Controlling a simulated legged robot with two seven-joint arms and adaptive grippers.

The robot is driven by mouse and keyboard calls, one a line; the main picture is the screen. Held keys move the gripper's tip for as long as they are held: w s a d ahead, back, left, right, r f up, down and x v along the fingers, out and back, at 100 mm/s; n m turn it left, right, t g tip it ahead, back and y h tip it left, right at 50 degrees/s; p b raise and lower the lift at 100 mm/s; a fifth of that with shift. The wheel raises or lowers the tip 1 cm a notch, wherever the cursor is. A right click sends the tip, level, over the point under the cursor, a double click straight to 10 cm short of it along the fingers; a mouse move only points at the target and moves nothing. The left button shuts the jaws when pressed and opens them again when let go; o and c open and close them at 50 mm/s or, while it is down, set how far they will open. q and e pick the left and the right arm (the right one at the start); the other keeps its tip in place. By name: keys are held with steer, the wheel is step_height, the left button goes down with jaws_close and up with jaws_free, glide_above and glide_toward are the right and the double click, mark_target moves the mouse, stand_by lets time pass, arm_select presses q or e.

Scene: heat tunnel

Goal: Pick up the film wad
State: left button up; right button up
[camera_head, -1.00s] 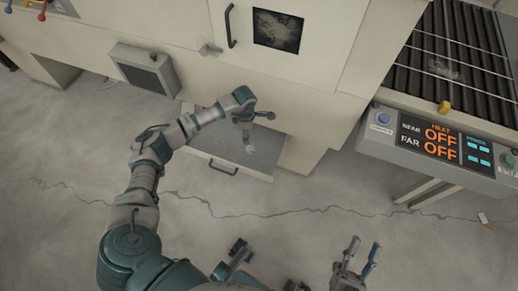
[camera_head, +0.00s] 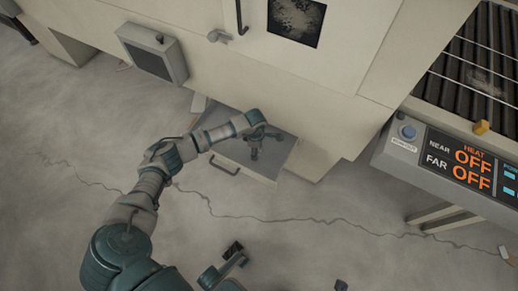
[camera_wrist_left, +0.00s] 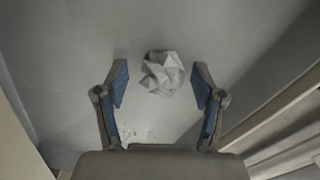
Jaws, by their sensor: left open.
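The film wad (camera_wrist_left: 162,72) is a small, crumpled, whitish piece in the left wrist view. It lies on the grey floor of an open drawer (camera_head: 281,152) low in the machine. My left gripper (camera_head: 253,155) is over the drawer, pointing down. In the left wrist view my left gripper (camera_wrist_left: 161,85) is open, with one finger on each side of the wad and a gap on both sides. In the head view I cannot make out the wad; the gripper covers that spot.
The drawer's front has a dark handle (camera_head: 224,164). The cream machine body (camera_head: 330,90) rises behind the drawer. The cracked floor (camera_head: 330,240) in front is mostly clear.

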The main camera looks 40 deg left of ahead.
arm_select(q)
steer(key=shift+d+r, duration=0.1)
steer(key=shift+r, duration=0.2)
steer(key=shift+f, duration=0.1)
steer(key=c, duration=0.8)
